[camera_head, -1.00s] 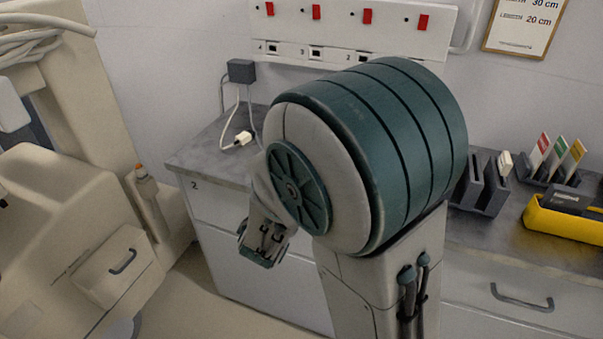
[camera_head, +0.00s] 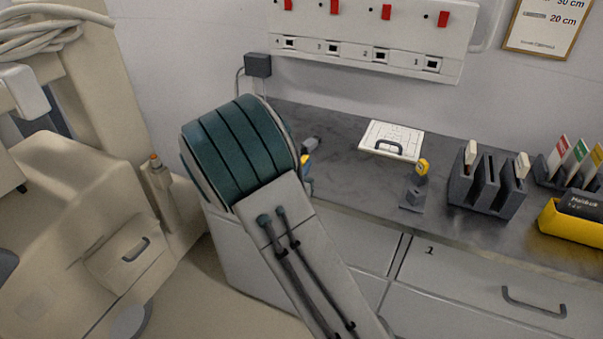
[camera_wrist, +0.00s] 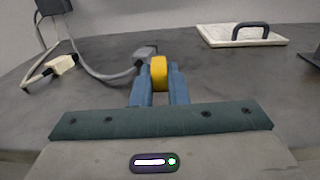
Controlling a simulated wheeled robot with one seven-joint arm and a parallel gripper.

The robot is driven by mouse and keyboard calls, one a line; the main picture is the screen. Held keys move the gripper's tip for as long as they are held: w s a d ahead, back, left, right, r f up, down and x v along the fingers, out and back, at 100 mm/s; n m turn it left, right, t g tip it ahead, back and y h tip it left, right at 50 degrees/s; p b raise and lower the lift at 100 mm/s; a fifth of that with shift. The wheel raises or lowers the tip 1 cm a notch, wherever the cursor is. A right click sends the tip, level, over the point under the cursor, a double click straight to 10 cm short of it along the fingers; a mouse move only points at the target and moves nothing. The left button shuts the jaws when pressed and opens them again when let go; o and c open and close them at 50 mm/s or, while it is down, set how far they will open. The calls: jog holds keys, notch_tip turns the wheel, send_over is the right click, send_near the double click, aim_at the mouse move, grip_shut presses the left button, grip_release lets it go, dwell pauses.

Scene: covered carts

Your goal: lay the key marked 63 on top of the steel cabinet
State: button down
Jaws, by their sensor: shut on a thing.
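My gripper (camera_wrist: 159,88) shows in the wrist view with its two blue fingers shut on a yellow key-like piece (camera_wrist: 159,70). The piece stands up between the fingertips, above the grey counter, and no number is legible on it. In the head view my arm hides most of the gripper; a bit of yellow (camera_head: 306,161) shows beside the arm. A second yellow-headed piece (camera_head: 422,167) stands at a small grey holder (camera_head: 413,199) on the counter; its marking is too small to read. I cannot identify the steel cabinet for certain.
The grey counter (camera_head: 345,160) has drawers below. A white board with a dark handle (camera_head: 393,138) lies on it. A cable's grey plug (camera_wrist: 146,52) and white plug (camera_wrist: 62,64) lie beyond my gripper. A slotted dark rack (camera_head: 487,184) and yellow bin (camera_head: 570,218) stand right.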

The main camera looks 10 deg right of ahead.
jog(key=shift+f, duration=1.05)
jog(key=shift+f, duration=0.1)
jog(key=shift+f+b, duration=0.25)
jog(key=shift+b, duration=0.1)
jog(key=c, duration=1.4)
grip_release()
jog(key=shift+c, duration=0.2)
